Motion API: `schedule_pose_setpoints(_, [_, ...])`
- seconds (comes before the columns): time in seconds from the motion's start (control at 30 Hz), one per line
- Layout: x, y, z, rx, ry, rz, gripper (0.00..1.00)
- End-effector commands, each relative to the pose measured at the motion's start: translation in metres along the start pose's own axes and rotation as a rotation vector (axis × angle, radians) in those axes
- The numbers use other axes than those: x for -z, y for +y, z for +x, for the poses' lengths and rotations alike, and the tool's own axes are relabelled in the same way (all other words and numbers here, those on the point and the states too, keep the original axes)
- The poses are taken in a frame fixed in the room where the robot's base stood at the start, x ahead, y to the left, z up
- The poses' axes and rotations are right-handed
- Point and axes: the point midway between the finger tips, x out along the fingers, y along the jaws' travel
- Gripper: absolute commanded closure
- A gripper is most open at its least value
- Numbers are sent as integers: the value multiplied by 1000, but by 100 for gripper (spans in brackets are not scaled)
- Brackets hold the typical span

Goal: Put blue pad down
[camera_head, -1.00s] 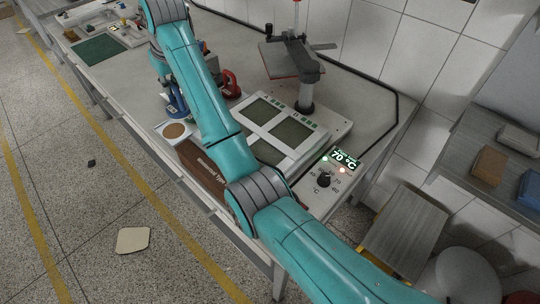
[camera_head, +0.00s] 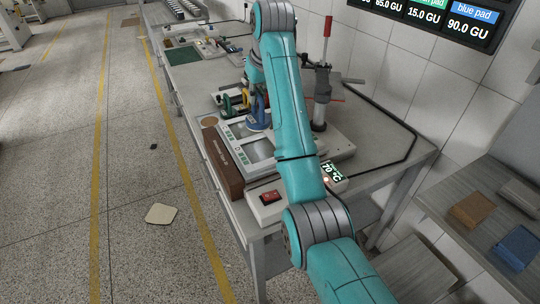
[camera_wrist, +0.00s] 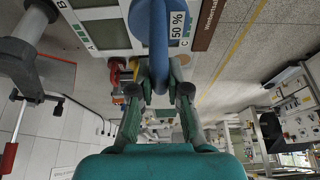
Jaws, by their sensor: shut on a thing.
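The blue pad, with its blue upright handle (camera_head: 258,110), is at the far end of the white panel unit (camera_head: 241,158) with several dark screens. In the wrist view the blue pad (camera_wrist: 158,40) extends up from between my fingers, in front of the panel and beside a "50 %" label. I cannot tell whether its base touches the panel. My gripper (camera_wrist: 160,86) is shut on the blue pad. In the head view my arm partly hides the gripper and the panel's right side.
A green-handled pad (camera_head: 243,98) stands close beside the blue one. A press with a red lever (camera_head: 327,40) stands behind the panel. A brown box (camera_head: 222,160) lies along the panel's front side. A switch box (camera_head: 270,197) is at the near table end. A wall display (camera_head: 470,20) reads "blue pad 90.0 GU".

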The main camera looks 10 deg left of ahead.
Motion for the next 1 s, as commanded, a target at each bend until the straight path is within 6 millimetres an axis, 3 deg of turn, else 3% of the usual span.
schedule_pose_setpoints(0.17, [-4,0,11,0,1,0,100])
schedule_pose_setpoints(0.43, [-20,0,49,0,1,0,100])
schedule_pose_setpoints(1.0, [-37,0,90,-1,3,-1,100])
